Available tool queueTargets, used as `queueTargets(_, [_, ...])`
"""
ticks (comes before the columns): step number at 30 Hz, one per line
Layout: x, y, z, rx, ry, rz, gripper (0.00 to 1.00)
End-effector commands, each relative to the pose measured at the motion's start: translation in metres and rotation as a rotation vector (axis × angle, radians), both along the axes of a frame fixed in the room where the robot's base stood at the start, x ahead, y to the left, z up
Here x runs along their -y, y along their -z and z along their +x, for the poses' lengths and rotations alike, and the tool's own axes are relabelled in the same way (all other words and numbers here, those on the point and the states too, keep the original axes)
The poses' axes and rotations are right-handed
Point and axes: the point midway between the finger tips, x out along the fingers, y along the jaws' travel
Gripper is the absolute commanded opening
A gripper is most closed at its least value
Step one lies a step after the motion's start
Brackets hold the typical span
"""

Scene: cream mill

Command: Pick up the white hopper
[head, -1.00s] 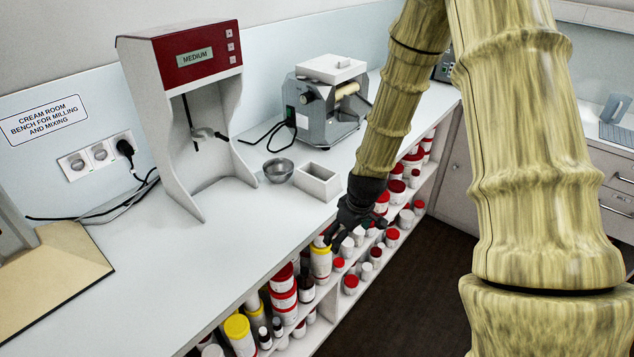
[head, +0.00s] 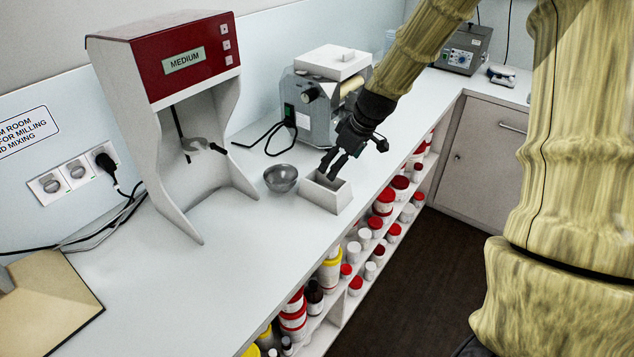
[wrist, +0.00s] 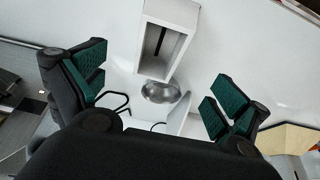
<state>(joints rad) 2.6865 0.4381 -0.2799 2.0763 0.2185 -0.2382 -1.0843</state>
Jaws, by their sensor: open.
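The white hopper (head: 325,197) is an open-topped rectangular box standing on the bench, right of a metal bowl. In the wrist view the hopper (wrist: 152,68) is at the top centre, and a dark slot shows in its floor. My gripper (head: 331,167) is open and empty. In the head view its fingertips overlap the hopper's opening; the exact height above it is hard to tell. In the wrist view my gripper's green-padded fingers (wrist: 158,88) are spread wide, with the hopper seen beyond the gap between them. No contact shows.
The metal bowl (head: 281,178) stands close to the hopper's left. A grey roller mill (head: 315,105) with a white top piece (head: 333,62) is behind it. A red-and-white mixer (head: 170,110) stands at left. Shelves of jars (head: 384,202) lie below the bench's front edge.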

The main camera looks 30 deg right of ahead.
Motion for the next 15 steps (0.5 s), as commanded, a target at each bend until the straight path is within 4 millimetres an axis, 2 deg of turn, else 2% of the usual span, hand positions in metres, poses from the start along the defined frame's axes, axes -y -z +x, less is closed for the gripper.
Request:
queueTargets(4, [-0.002,0.006,0.003,-0.002,-0.002,0.002,0.98])
queueTargets(15, [-0.007,0.04,0.017,-0.001,-0.002,0.002,0.98])
